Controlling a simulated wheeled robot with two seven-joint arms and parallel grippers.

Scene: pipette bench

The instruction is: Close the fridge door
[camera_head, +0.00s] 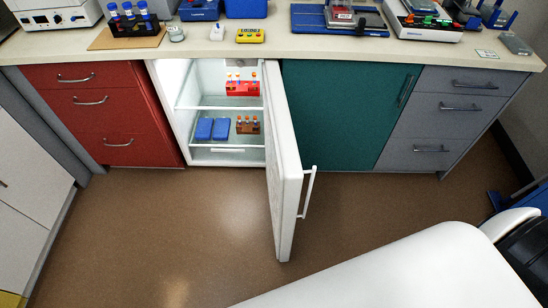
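The white fridge (169,97) is set under the bench between the red drawers and the teal cabinet. Its door (285,180) stands wide open, swung out toward me and hinged on the right side. A white bar handle (308,192) is on the door's right-facing outer side. Inside, a red rack with tubes (243,87) is on the upper shelf. Blue boxes (212,129) and a brown rack (248,126) are on the lower shelf. Neither gripper shows. A large white part of my own body fills the lower right, apart from the door in the picture.
The bench top (270,47) carries a tube rack (132,22), a yellow device (250,36) and a balance-like instrument (424,22). Red drawers (105,110) are left; a teal cabinet (345,110) and grey drawers (440,105) are right. The brown floor (170,225) left of the door is clear.

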